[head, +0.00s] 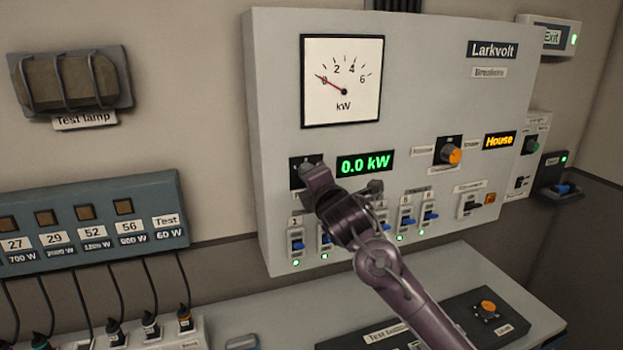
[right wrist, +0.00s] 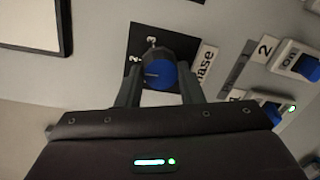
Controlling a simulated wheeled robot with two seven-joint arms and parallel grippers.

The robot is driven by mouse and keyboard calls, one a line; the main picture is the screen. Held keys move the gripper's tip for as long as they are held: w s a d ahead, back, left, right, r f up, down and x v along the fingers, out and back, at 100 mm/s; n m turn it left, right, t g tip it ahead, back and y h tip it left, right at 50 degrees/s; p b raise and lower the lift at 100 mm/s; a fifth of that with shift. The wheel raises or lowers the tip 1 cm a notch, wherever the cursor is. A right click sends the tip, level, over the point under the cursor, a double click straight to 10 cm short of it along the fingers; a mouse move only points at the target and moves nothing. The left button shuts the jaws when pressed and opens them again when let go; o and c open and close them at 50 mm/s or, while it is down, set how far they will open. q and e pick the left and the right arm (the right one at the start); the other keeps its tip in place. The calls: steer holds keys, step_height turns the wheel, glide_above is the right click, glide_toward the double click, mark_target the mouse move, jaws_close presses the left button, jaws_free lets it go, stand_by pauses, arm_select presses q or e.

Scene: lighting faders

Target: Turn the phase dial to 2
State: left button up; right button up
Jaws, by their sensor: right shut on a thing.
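The phase dial is a blue knob (right wrist: 160,72) on a black plate in the right wrist view, beside a partly hidden label ending in "ase" (right wrist: 206,66). A pale pointer line on the knob points roughly to the left of that picture. Small white numerals show on the plate above the knob; a 3 is readable, the others are less clear. My right gripper (right wrist: 160,92) has a finger on each side of the knob and is shut on it. In the head view my right gripper (head: 312,168) covers the knob, and only part of the black plate (head: 296,174) shows. My left gripper is not in view.
The dial sits on the grey Larkvolt panel (head: 420,60), below a kW meter (head: 342,80) and left of a green 0.0 kW display (head: 364,163). Blue breaker switches (head: 297,245) are close below. An orange knob (head: 454,155) is further right.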

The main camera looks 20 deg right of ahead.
steer(key=shift+m, duration=0.4)
steer(key=o, duration=1)
steer(key=s+b, duration=0.3)
steer(key=s, duration=0.4)
steer(key=shift+s+r, duration=0.2)
steer(key=shift+s, duration=0.2)
